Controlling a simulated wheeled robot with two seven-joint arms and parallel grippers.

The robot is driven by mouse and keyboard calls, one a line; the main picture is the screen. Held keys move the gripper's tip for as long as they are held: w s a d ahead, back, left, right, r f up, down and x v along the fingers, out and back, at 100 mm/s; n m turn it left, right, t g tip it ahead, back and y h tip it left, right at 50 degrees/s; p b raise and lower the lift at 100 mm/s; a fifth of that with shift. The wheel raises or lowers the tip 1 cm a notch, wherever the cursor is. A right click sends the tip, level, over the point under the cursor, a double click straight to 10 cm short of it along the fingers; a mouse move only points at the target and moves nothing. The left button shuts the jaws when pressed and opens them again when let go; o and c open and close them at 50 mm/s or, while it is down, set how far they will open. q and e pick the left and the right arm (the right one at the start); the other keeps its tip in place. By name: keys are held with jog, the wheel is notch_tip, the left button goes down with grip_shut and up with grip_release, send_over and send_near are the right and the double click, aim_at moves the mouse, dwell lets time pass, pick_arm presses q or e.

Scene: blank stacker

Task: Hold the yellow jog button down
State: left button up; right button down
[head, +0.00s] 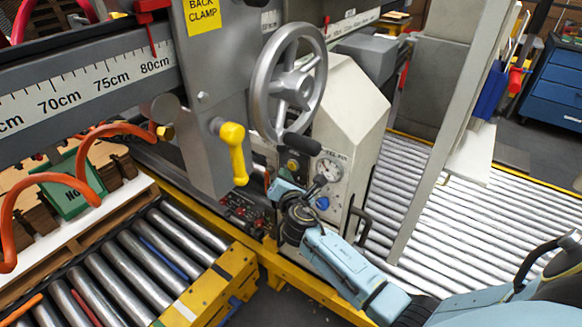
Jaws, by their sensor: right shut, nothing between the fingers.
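The yellow jog button (292,165) shows as a small round yellow spot on the dark left part of the control panel, below the handwheel's black grip. My right gripper (271,178) is in front of the panel, just below and left of the button, with its arm coming in from the lower right. It is shut and empty. Its fingertips are small and dark against the panel, so I cannot tell whether they touch anything. My left gripper is not in view.
The large handwheel (254,85) and its black grip (303,145) stand above the button. A pressure gauge (328,168) and a blue knob (322,203) are to its right. A yellow clamp lever (235,153) juts out on the left. Roller conveyors (130,262) lie on both sides.

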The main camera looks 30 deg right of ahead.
jog(key=a, duration=0.1)
jog(key=s+a, duration=0.1)
jog(key=a, duration=0.1)
jog(key=s+a, duration=0.1)
jog(key=shift+a, duration=0.3)
dwell(0.5)
jog(key=s+a+f+m+g+y, duration=0.1)
jog(key=s+f+m+g, duration=0.2)
jog(key=s+f, duration=0.55)
jog(key=s+f+m+g+y, duration=0.25)
jog(key=s+f, duration=0.25)
jog(key=f, duration=0.7)
jog(key=s+a+f+m+g+y, duration=0.1)
jog(key=s+f+m+g, duration=0.25)
jog(key=s+f, duration=0.55)
jog(key=s+f+m+g, duration=0.1)
jog(key=s+f+m, duration=0.3)
jog(key=s, duration=0.5)
jog(key=s+f+m+g+y, duration=0.1)
jog(key=s+f+m, duration=0.3)
jog(key=s, duration=0.6)
jog(key=s+f+m+g, duration=0.3)
jog(key=s+f+m, duration=0.2)
jog(key=s, duration=0.5)
jog(key=shift+s+f, duration=0.25)
jog(key=shift+f, duration=0.3)
